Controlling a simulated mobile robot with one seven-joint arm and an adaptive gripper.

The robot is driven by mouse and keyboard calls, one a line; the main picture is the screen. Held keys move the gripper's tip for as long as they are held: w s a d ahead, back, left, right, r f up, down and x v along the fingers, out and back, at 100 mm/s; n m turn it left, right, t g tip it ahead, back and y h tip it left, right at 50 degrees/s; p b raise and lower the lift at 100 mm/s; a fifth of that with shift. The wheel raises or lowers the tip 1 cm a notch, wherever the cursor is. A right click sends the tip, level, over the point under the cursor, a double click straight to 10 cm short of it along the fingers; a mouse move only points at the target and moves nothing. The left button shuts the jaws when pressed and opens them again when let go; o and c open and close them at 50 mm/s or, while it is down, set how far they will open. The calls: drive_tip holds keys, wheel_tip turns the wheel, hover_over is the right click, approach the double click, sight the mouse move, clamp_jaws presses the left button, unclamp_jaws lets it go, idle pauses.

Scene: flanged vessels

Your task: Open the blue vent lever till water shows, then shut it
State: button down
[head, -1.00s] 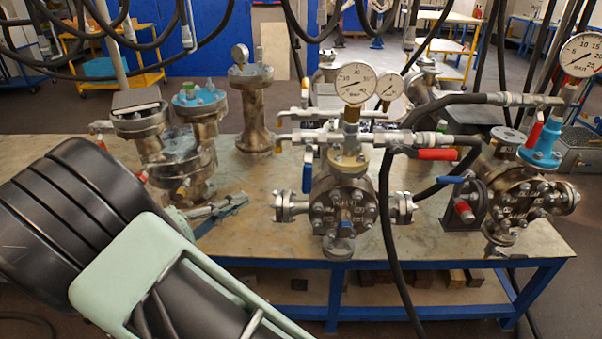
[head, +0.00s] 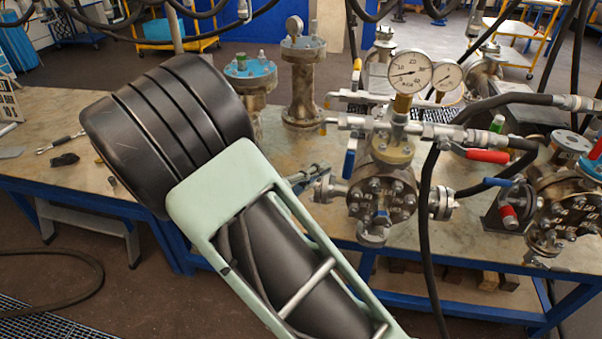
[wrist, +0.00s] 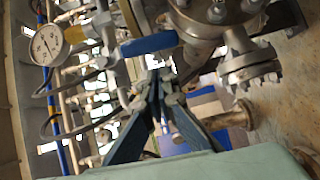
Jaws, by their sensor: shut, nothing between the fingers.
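The blue vent lever (head: 349,163) hangs down at the left side of the middle flanged vessel (head: 382,195), below the grey valve fittings. In the wrist view the blue lever (wrist: 150,43) lies across the picture just beyond my fingertips. My gripper (head: 322,169) is shut and empty, a little left of the lever in the head view. Its blue-grey fingers meet at the tips in the wrist view (wrist: 158,80). I cannot tell whether the tips touch the lever. No water shows.
A pressure gauge (head: 409,72) stands above the vessel. A red lever (head: 487,156) and a second blue lever (head: 497,182) sit to the right. A black hose (head: 425,230) hangs in front. A tall flanged column (head: 303,85) stands behind; the table's left part is mostly clear.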

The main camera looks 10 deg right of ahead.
sight(344, 168)
drive_tip(key=shift+s+d, duration=0.2)
drive_tip(key=shift+d, duration=1.1)
drive_tip(key=shift+s+d+f+n+h+b, duration=0.15)
drive_tip(key=shift+d+f+n+h+b, duration=0.15)
drive_tip(key=shift+d+b, duration=0.4)
drive_tip(key=shift+r, duration=0.2)
drive_tip(key=shift+a, duration=0.1)
